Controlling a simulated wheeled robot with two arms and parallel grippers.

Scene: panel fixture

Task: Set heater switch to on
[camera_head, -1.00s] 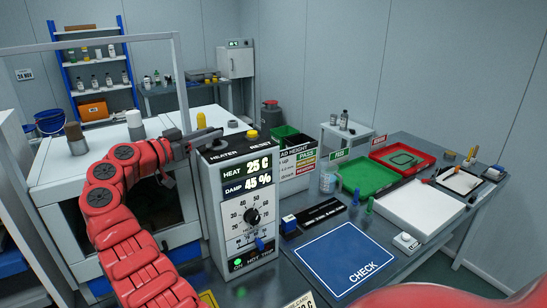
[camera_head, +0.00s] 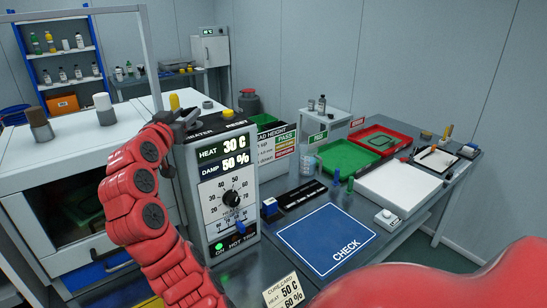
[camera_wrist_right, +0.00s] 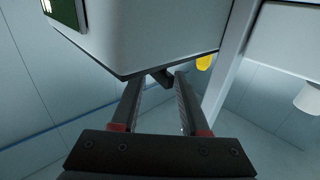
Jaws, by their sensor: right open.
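The control box (camera_head: 224,187) stands upright left of centre in the head view. Its screen (camera_head: 222,157) reads HEAT 30 C and DAMP 50 %. My right gripper (camera_head: 182,117) is at the top left of this box, by the partly covered HEATER label (camera_head: 203,132). The heater switch is hidden behind the gripper in the head view. In the right wrist view, a small dark lever (camera_wrist_right: 162,77) shows between the tips of the open fingers, against the box's edge (camera_wrist_right: 150,68). I cannot tell its setting or whether a finger touches it. My left gripper is not in view.
The RESET label (camera_head: 235,124) is beside the HEATER label. A dial (camera_head: 232,199) and a lit green lamp (camera_head: 219,246) are on the box front. A white cabinet (camera_head: 40,165) stands at left. The blue CHECK mat (camera_head: 325,238) is bare.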

